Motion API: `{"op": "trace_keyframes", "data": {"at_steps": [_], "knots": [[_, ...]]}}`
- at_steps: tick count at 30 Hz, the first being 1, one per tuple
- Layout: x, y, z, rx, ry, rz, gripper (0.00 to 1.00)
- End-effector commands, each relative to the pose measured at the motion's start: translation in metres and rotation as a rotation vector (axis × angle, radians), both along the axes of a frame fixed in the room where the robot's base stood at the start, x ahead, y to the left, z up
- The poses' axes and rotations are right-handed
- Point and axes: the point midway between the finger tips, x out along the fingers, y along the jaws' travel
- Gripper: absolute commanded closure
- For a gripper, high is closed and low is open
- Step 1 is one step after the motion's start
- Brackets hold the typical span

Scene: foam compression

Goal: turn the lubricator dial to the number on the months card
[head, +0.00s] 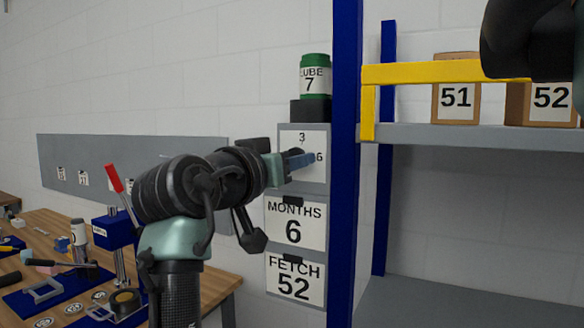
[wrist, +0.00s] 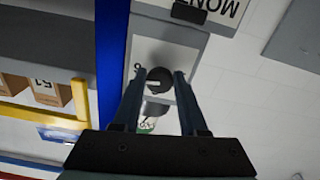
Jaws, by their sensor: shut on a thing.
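The dial's plate (head: 318,138) is a white face on a grey panel, with a 3 at its top and a 6 at its right. The dial (wrist: 160,74) is a black round knob with a white mark toward its left side in the upside-down wrist view. My gripper (wrist: 160,76) is shut on the dial, one finger at each side; it also shows in the head view (head: 300,160), covering the knob. The months card (head: 293,232) reads 6 and hangs below the plate. The green lubricator (head: 315,80), labelled LUBE 7, stands above.
The fetch card (head: 294,281) reads 52. A blue post (head: 346,200) stands close to the right of the panel. Shelves (head: 480,136) with numbered boxes are further right. A wooden bench (head: 40,230) with tools and a red-handled press (head: 112,230) is at left.

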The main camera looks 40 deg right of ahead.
Motion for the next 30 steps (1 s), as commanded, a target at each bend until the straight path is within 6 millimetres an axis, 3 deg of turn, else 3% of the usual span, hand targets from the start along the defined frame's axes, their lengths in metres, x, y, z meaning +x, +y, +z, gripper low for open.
{"op": "trace_keyframes", "data": {"at_steps": [10,26,27,30], "knots": [[0.0008,0.0,-0.0018,0.053,-0.119,0.0,1.0],[0.0008,0.0,-0.0013,0.061,-0.138,0.0,1.0],[0.0008,0.0001,-0.0013,0.061,-0.137,0.0,0.51],[0.0007,0.0001,-0.001,0.06,-0.137,0.0,0.33]]}}
